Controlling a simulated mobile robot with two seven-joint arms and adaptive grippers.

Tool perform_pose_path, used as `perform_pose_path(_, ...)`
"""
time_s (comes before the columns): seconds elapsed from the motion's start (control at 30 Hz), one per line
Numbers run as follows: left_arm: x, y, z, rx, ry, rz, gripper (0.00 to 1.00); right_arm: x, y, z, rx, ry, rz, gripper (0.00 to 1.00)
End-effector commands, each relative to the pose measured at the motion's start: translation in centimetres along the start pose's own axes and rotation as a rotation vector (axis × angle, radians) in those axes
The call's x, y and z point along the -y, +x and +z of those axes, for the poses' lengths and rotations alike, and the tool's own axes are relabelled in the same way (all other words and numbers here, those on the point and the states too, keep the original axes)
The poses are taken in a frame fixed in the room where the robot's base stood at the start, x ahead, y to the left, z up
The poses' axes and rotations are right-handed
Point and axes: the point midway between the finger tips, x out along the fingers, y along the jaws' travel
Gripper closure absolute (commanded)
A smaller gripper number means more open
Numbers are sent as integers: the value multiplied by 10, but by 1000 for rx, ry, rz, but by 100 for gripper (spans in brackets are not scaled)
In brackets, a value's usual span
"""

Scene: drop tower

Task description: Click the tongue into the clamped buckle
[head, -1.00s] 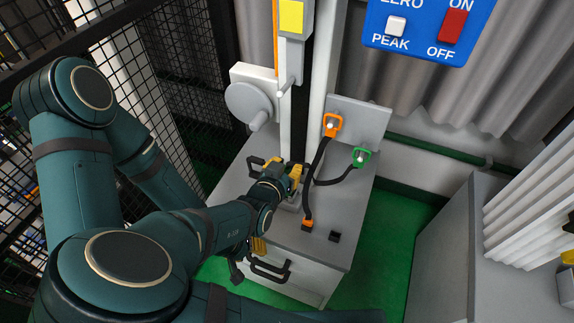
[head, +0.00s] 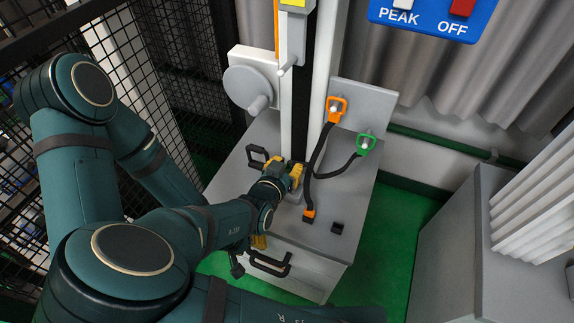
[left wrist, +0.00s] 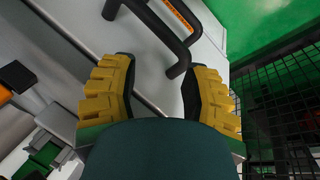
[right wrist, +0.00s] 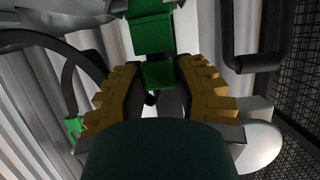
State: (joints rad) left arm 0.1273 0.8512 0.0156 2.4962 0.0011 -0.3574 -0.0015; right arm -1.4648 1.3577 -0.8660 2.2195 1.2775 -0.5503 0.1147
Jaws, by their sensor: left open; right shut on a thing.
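My right gripper (head: 291,175) is at the foot of the white column in the head view. In the right wrist view its yellow fingers (right wrist: 158,82) are shut on a green piece (right wrist: 158,74), probably the tongue. A larger green block (right wrist: 152,35) lies just beyond it, perhaps the buckle; whether they join I cannot tell. In the head view the held part is hidden by the fingers. My left gripper (head: 258,242) is lower left, near the front handle (head: 269,264). In the left wrist view its fingers (left wrist: 156,85) are open and empty, with black handle bars (left wrist: 165,35) beyond.
An orange hook (head: 336,107) and a green hook (head: 365,143) carry black straps. The orange strap ends at an orange piece (head: 309,214) on the grey base (head: 318,250). A small black block (head: 337,228) stands beside it. A mesh fence (head: 170,75) is at left.

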Motion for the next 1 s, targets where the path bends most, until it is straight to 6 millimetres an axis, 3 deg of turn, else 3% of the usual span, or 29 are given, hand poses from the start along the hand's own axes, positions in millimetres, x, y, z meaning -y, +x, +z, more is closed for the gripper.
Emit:
perform_pose_path(0.5,0,0,0,0,0,0,53,0,1,4,0,0,0,86)
perform_pose_path(0.53,0,0,0,0,0,0,53,0,1,4,0,0,0,63)
perform_pose_path(0.6,0,0,0,0,0,0,53,0,1,3,0,0,0,39)
perform_pose_path(1.0,0,0,0,0,0,0,53,0,1,3,0,0,0,39)
